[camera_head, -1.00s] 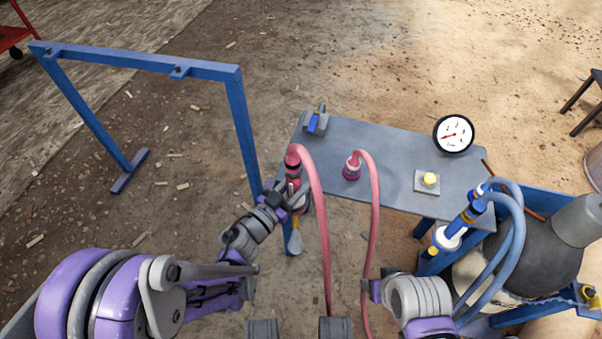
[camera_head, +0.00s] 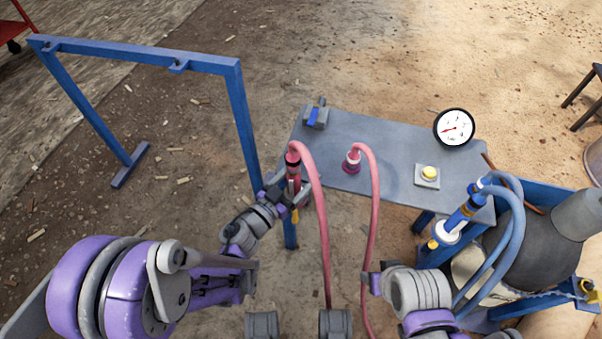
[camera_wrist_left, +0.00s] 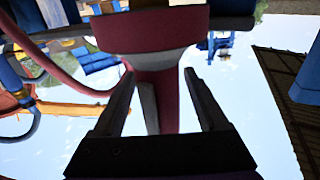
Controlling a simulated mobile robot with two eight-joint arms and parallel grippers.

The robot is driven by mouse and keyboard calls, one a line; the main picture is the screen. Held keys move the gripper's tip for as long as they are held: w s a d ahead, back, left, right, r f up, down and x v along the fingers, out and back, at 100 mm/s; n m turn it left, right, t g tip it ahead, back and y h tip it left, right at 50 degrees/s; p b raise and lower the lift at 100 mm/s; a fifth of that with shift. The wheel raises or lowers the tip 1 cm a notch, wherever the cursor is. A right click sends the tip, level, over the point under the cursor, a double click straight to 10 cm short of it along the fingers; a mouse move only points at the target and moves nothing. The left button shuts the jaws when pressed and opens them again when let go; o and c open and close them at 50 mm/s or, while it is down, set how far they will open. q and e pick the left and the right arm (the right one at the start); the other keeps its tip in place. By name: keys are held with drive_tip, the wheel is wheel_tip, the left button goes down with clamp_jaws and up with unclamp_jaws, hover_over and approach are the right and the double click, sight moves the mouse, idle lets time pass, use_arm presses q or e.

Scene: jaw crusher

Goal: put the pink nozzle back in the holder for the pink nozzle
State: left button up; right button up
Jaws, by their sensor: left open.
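The pink nozzle (camera_head: 293,166) stands about upright at the left edge of the grey table, with a pink hose curving from its top. Its dark pink body also shows in the left wrist view (camera_wrist_left: 150,38). My left gripper (camera_head: 295,192) is at its lower part. In the left wrist view the open fingers (camera_wrist_left: 158,92) stand on either side of the body, with gaps beside it. A yellow part (camera_head: 295,215) shows under the gripper. The gripper covers the nozzle's lower end, and I cannot make out the holder there. My right gripper is not clear beside the right arm's grey link.
The grey table (camera_head: 395,150) carries a pink hose fitting (camera_head: 352,163), a blue-handled valve (camera_head: 315,117), a yellow button (camera_head: 428,173) and a gauge (camera_head: 454,128). A blue nozzle (camera_head: 460,215) stands at the right. A blue frame (camera_head: 243,125) rises behind my left gripper.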

use_arm(q)
drive_tip(key=p+v, duration=0.1)
drive_tip(key=v, duration=0.9)
drive_tip(key=shift+s+a, duration=0.25)
drive_tip(key=shift+a, duration=0.1)
